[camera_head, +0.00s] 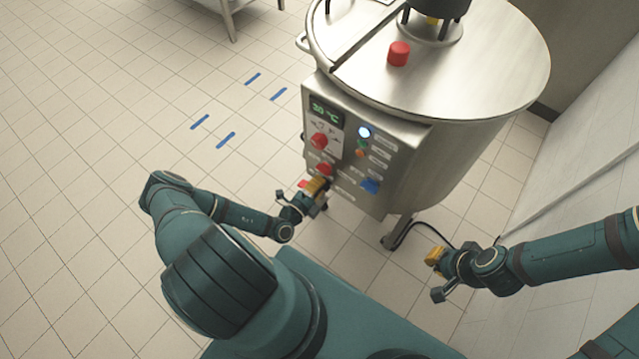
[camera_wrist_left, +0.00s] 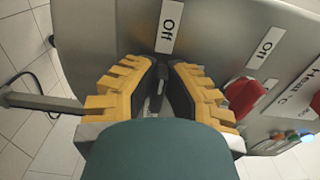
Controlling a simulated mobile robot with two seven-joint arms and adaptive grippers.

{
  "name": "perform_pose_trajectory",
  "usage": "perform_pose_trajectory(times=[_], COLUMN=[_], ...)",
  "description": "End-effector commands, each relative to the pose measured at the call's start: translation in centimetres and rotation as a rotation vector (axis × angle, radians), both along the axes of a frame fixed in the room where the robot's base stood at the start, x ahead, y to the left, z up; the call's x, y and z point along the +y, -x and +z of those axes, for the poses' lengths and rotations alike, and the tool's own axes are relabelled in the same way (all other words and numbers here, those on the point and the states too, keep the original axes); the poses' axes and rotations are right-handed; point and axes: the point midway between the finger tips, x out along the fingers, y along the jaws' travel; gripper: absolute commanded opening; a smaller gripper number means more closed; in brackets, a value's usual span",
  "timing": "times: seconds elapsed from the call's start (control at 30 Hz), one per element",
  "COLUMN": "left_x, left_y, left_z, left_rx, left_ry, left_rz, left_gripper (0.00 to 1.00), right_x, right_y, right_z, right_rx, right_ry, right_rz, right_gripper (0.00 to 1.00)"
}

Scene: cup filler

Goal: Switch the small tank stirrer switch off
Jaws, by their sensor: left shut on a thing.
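The steel tank (camera_head: 470,150) carries a control box (camera_head: 345,150) on its front left. My left gripper (camera_head: 319,187) is at the lower left part of the box. In the left wrist view, my left gripper (camera_wrist_left: 161,85) is shut on a small dark switch (camera_wrist_left: 159,76), just below an "Off" label (camera_wrist_left: 169,26). The fingers hide much of the switch, and I cannot tell its exact setting. My right gripper (camera_head: 437,257) is away from the box, at the lower right. Its fingers are too small to judge.
Two red knobs, one upper (camera_head: 319,140) and one lower (camera_head: 324,168), stick out from the box. A red knob (camera_wrist_left: 243,92) shows right of my left gripper in the wrist view. A blue switch (camera_head: 370,186) is at the box's lower right. Tiled floor lies open on the left.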

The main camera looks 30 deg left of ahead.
Motion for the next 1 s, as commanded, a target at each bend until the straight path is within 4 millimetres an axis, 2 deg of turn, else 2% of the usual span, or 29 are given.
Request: perform_pose_trajectory(times=[0.37, 0.4, 0.43, 0.47, 0.8, 1.0], left_x=[-0.1, -0.1, -0.1, -0.1, 0.0, 0.2], left_y=[-0.1, -0.1, -0.1, -0.1, 0.2, 2.8], left_z=[0.1, 0.1, 0.1, 0.1, 0.0, 0.0], left_rx=[-0.002, -0.002, -0.002, -0.002, 0.000, 0.002], left_ry=[0.005, 0.005, 0.004, 0.004, 0.003, 0.004], left_rz=[-0.001, -0.001, -0.001, -0.001, 0.000, 0.001], left_gripper=[0.00, 0.26, 0.37, 0.41, 0.41, 0.41], right_x=[0.0, 0.0, 0.0, 0.0, 0.0, 0.0], right_y=[0.0, 0.0, 0.0, 0.0, 0.0, 0.0], right_z=[0.0, 0.0, 0.0, 0.0, 0.0, 0.0], right_rx=[0.000, 0.000, 0.000, 0.000, 0.000, 0.000], right_ry=[0.000, 0.000, 0.000, 0.000, 0.000, 0.000], right_rz=[0.000, 0.000, 0.000, 0.000, 0.000, 0.000], right_gripper=[0.00, 0.00, 0.00, 0.00, 0.00, 0.00])
